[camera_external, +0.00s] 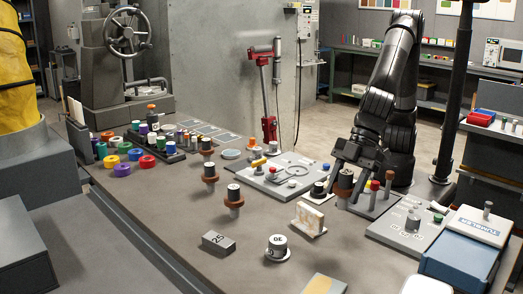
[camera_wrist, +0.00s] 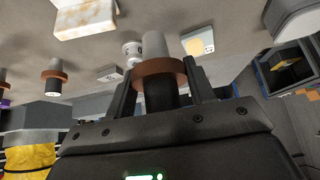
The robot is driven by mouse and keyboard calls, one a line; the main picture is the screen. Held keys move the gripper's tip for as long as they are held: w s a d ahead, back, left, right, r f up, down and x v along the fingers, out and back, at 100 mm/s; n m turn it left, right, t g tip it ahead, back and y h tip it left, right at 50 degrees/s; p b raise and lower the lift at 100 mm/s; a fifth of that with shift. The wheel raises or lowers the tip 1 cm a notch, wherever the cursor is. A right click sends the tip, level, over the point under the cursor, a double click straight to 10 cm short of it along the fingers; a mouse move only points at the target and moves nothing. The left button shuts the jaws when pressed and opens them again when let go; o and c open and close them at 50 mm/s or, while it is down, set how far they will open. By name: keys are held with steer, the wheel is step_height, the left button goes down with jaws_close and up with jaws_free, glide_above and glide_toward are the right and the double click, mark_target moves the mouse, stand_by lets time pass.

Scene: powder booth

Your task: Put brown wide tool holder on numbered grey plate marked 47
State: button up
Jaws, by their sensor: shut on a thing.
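My gripper (camera_external: 343,172) is shut on a brown-ringed tool holder (camera_external: 345,181) at the right of the bench. In the wrist view, the holder's brown ring (camera_wrist: 150,75) sits between the fingers of my gripper (camera_wrist: 160,80), with a grey taper beyond it and a dark part on the near side. Three similar brown-ringed holders stand to the left: a far one (camera_external: 206,145), a middle one (camera_external: 210,178) and a near one (camera_external: 234,197). Flat grey plates (camera_external: 228,137) lie in a row at the back of the bench. I cannot read a 47 on any of them.
A grey block marked 25 (camera_external: 218,242), a white round piece marked 30 (camera_external: 276,246) and a pale block (camera_external: 310,218) stand in front. A light board with parts (camera_external: 290,172) lies behind. A blue box (camera_external: 460,255) is at right. The left front of the bench is clear.

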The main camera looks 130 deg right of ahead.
steer(key=shift+w+d+r, duration=0.15)
steer(key=shift+d+r, duration=0.15)
steer(key=shift+d, duration=0.05)
steer(key=w+d+r, duration=0.2)
steer(key=w, duration=0.9)
glide_above(331, 284)
step_height(331, 284, down, 7)
steer(key=shift+w+r, duration=0.1)
steer(key=shift+f, duration=2.05)
steer(key=o, duration=1.2)
steer(key=shift+f, duration=0.15)
steer(key=shift+o, duration=0.2)
